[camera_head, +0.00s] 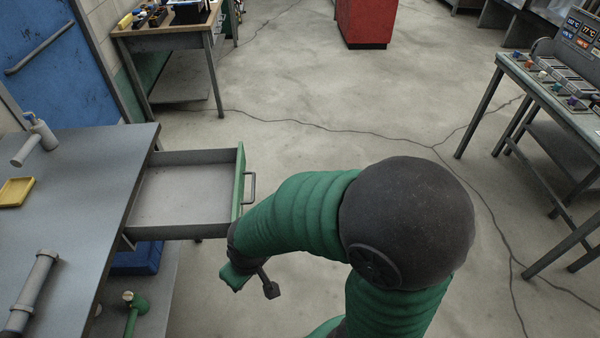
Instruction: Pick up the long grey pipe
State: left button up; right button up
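A long grey pipe (34,288) with a collar at its upper end lies on the grey table (85,190) at the lower left. Its lower end runs close to the picture's left edge. My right arm comes in from the bottom right and bends left. My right gripper (256,283) hangs in front of the open drawer, well to the right of the pipe and apart from it. Its forearm partly hides it, and I cannot tell how far its fingers are apart. My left gripper is not in view.
A grey drawer (185,192) with a green front stands open beside the table. A shorter grey pipe fitting (36,143) and a yellow tray (16,192) lie on the table. A blue box (137,260) and green hammer-like tool (134,310) are below. Open floor lies beyond.

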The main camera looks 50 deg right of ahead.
aim_at(24, 309)
jog(key=z, duration=0.35)
jog(key=l+z, duration=0.15)
jog(key=z, duration=0.55)
jog(key=u, duration=1.7)
jog(key=l, duration=0.1)
